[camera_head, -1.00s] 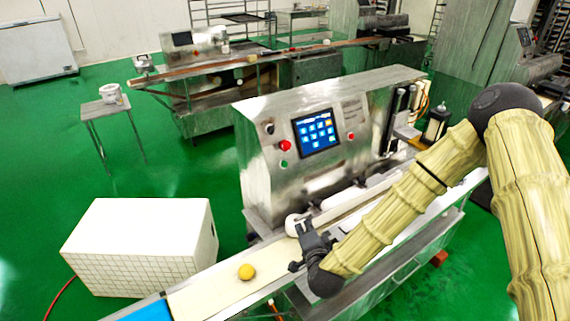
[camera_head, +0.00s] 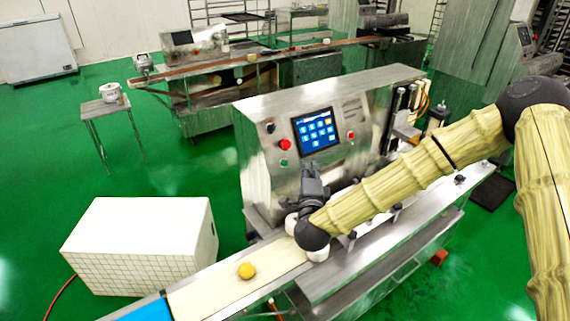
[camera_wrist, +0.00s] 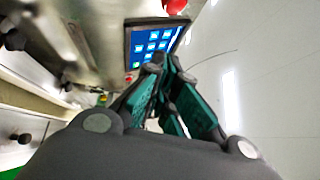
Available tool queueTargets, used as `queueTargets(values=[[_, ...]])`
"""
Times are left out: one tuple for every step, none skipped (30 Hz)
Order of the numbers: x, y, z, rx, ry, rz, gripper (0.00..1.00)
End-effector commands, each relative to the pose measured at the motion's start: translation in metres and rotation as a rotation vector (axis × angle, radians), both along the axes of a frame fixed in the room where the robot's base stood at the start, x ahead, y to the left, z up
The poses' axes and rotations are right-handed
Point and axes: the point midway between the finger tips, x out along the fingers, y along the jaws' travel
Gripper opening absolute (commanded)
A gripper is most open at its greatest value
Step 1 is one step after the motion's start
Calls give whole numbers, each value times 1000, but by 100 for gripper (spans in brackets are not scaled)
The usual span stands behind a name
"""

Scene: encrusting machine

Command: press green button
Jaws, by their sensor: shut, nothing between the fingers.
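The green button (camera_head: 284,162) is a small round button on the steel front of the encrusting machine (camera_head: 262,178). It sits below the large red button (camera_head: 284,144) and left of the blue touch screen (camera_head: 316,132). My gripper (camera_head: 311,166) is shut and empty, pointing up in front of the panel, below the screen and right of the green button. I cannot tell its exact gap to the panel. In the wrist view, my fingertips (camera_wrist: 166,62) reach toward the screen (camera_wrist: 150,42), and the red button (camera_wrist: 176,5) shows at the top edge. I cannot make out the green button there.
A conveyor belt (camera_head: 215,290) with a yellow ball (camera_head: 246,271) runs below my arm. A smaller red button (camera_head: 351,135) is right of the screen. A white tiled box (camera_head: 140,245) stands on the floor at left.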

Motion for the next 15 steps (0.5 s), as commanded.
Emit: queueTargets(values=[[2, 2, -2, 0, 0, 0, 0], [3, 3, -3, 0, 0, 0, 0], [5, 5, -5, -1, 0, 1, 0], [7, 6, -6, -1, 0, 1, 0], [10, 8, -7, -1, -1, 0, 0], [13, 10, -9, -1, 0, 0, 0], [15, 12, -11, -1, 0, 1, 0], [18, 14, -13, -1, 1, 1, 0], [21, 16, -15, -1, 1, 0, 0], [23, 17, -17, -1, 1, 1, 0], [26, 19, -18, -1, 1, 1, 0], [29, 22, -20, -1, 0, 1, 0], [32, 24, -21, -1, 0, 0, 0], [34, 25, -23, -1, 0, 1, 0], [37, 28, -25, -1, 0, 1, 0]])
